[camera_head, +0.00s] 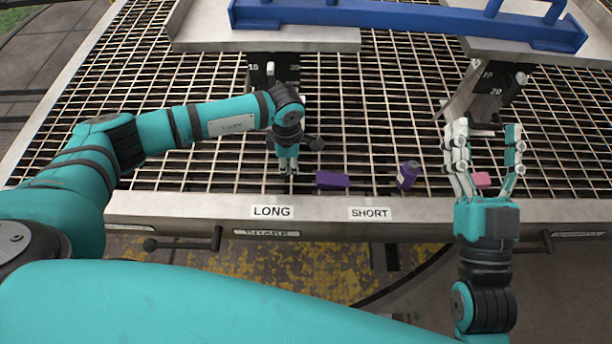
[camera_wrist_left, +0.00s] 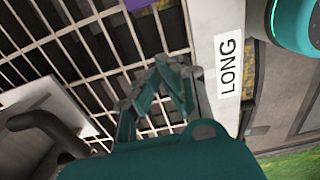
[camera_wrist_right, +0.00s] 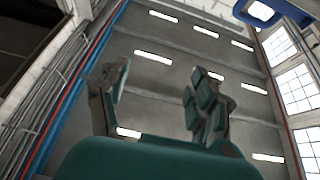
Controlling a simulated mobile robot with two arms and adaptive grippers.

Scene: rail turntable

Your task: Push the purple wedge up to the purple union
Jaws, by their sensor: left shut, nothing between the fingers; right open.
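The purple wedge (camera_head: 332,180) lies on the metal grating near its front edge, behind the gap between the LONG and SHORT labels. The purple union (camera_head: 407,175) stands tilted on the grating to its right, with a clear gap between them. My left gripper (camera_head: 288,168) is shut and empty, pointing down to the left of the wedge, apart from it. In the left wrist view the shut fingers (camera_wrist_left: 165,75) are over the grating, and a bit of purple (camera_wrist_left: 142,3) shows at the top edge. My right gripper (camera_head: 487,150) is open and empty, its fingers pointing up, right of the union.
A pink block (camera_head: 482,179) lies on the grating, partly behind my right gripper's fingers. The front metal rail (camera_head: 320,212) carries the LONG (camera_head: 271,212) and SHORT (camera_head: 369,213) labels. A blue beam (camera_head: 410,18) lies across the back. The grating behind the wedge is clear.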

